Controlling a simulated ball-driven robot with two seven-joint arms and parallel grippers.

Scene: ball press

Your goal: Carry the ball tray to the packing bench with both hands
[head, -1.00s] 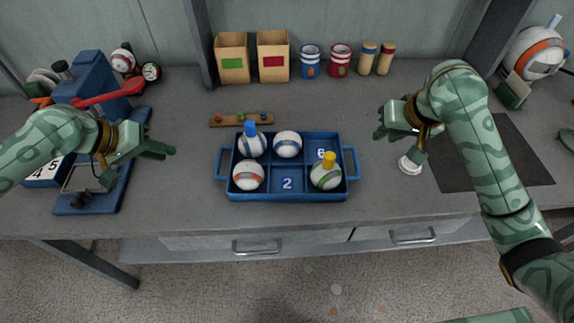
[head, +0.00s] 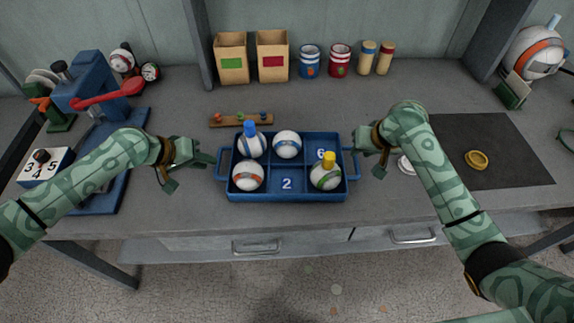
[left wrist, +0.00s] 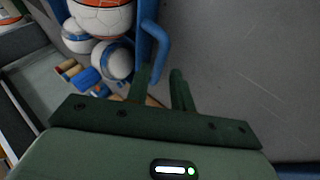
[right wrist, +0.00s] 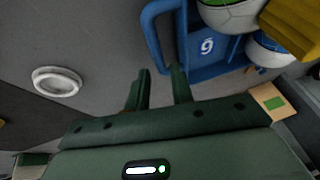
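The blue ball tray (head: 287,196) sits on the grey bench with a loop handle at each end. It holds a blue-capped ball (head: 251,146), a blue-striped ball (head: 287,144), an orange-striped ball (head: 248,176) and a yellow-capped green-striped ball (head: 325,178). Compartments 2 and 6 are empty. My left gripper (head: 213,160) is open at the left handle (head: 220,165); in the left wrist view the handle (left wrist: 162,40) lies just beyond the parted fingertips. My right gripper (head: 361,151) is open at the right handle (right wrist: 150,36), its fingertips (right wrist: 161,69) apart and just short of it.
A blue press (head: 92,85) with a red lever and a number block (head: 45,168) stand left. Boxes (head: 232,58) and cans (head: 310,62) line the back. A wooden strip (head: 240,120) lies behind the tray. Right are a white disc (head: 404,166) and a dark mat (head: 490,140) bearing a gold ring (head: 477,159).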

